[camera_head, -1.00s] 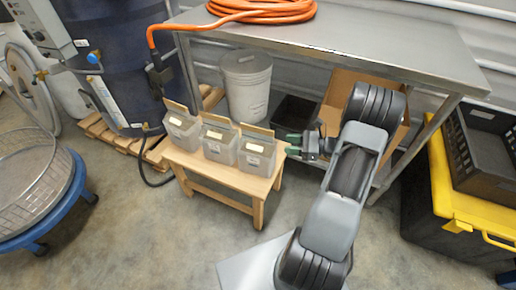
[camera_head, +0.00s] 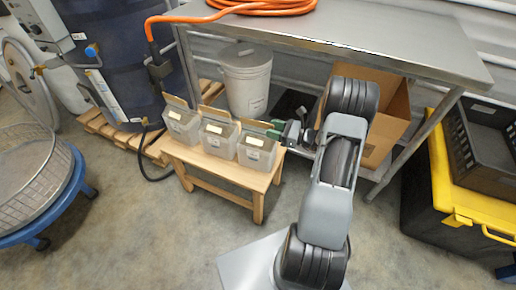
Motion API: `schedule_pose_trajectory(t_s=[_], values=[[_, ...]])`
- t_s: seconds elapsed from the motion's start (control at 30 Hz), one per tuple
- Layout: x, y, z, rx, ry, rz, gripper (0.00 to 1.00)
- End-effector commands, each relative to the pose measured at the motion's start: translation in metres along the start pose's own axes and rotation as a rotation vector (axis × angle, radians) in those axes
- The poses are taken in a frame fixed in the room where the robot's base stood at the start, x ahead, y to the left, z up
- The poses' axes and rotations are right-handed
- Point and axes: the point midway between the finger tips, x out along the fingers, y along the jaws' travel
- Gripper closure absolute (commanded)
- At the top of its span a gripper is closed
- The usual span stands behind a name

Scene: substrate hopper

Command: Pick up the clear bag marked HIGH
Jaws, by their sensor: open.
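Three small grey boxes with raised lids stand in a row on a low wooden bench: the left box (camera_head: 181,126), the middle box (camera_head: 218,139) and the right box (camera_head: 257,151). Each has a pale label on its front, too small to read. I cannot make out a clear bag or the word HIGH. My gripper (camera_head: 275,129), with greenish fingers, is at the right box's upper right edge, near its raised lid. The jaws are open, and I cannot tell whether they touch the box.
The wooden bench (camera_head: 232,190) stands before a steel table (camera_head: 350,38) carrying an orange hose (camera_head: 262,6). A lidded grey bin (camera_head: 247,80) and a cardboard box (camera_head: 392,118) are behind. A blue dolly (camera_head: 72,190) is left, a yellow-black crate (camera_head: 440,205) right.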

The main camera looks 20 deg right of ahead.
Motion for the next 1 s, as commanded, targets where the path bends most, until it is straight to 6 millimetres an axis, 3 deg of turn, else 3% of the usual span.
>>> schedule_pose_trajectory(t_s=[0.23, 0.57, 1.0], values=[[0.032, -0.001, -0.003, -0.001, 0.001, 0.004, 0.56], [0.037, -0.001, -0.002, 0.000, 0.001, 0.001, 0.56], [0.037, -0.001, -0.002, 0.000, 0.001, 0.001, 0.96]])
